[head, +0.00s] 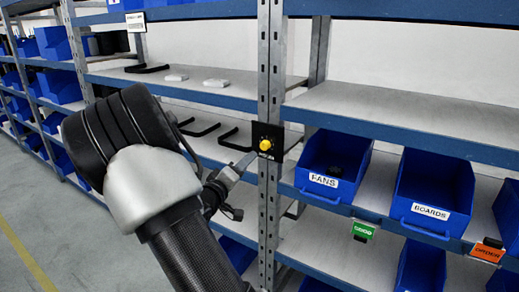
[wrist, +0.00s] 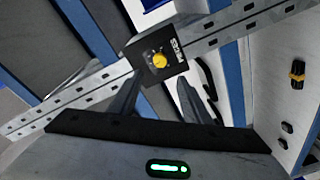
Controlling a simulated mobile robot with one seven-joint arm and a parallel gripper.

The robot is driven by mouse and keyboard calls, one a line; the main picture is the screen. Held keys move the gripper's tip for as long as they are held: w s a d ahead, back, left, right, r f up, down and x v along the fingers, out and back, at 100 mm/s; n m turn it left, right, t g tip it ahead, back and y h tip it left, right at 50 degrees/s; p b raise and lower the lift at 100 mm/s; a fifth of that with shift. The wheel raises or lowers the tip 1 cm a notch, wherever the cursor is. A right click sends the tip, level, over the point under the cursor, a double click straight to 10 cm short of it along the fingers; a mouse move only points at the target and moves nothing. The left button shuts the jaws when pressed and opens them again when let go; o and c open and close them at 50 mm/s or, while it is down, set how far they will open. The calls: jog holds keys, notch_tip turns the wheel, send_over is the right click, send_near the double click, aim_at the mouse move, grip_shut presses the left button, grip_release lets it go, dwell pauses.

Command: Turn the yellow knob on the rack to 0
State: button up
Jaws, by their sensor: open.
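The yellow knob (head: 265,145) sits on a small black panel (head: 273,133) fixed to a grey upright post of the rack. In the wrist view the knob (wrist: 159,60) shows near the middle of the panel (wrist: 168,50), with a scale around it too small to read. My gripper (head: 245,160) is just left of the panel in the head view. In the wrist view its two fingers (wrist: 166,85) are apart and empty, with the knob beyond and between their tips. I cannot tell whether a finger touches the panel.
Blue bins labelled FANS (head: 335,165) and BOARDS (head: 432,195) stand on the shelf to the right. Black handle-like parts (head: 198,128) and white items (head: 215,83) lie on shelves to the left. The perforated post (head: 271,60) stands directly behind the panel.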

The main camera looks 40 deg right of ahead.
aim_at(263, 147)
jog(key=p+x, duration=0.1)
jog(key=x, duration=1)
jog(key=shift+d, duration=0.25)
jog(key=shift+f, duration=0.1)
jog(key=c, duration=1)
jog(key=shift+c, duration=0.2)
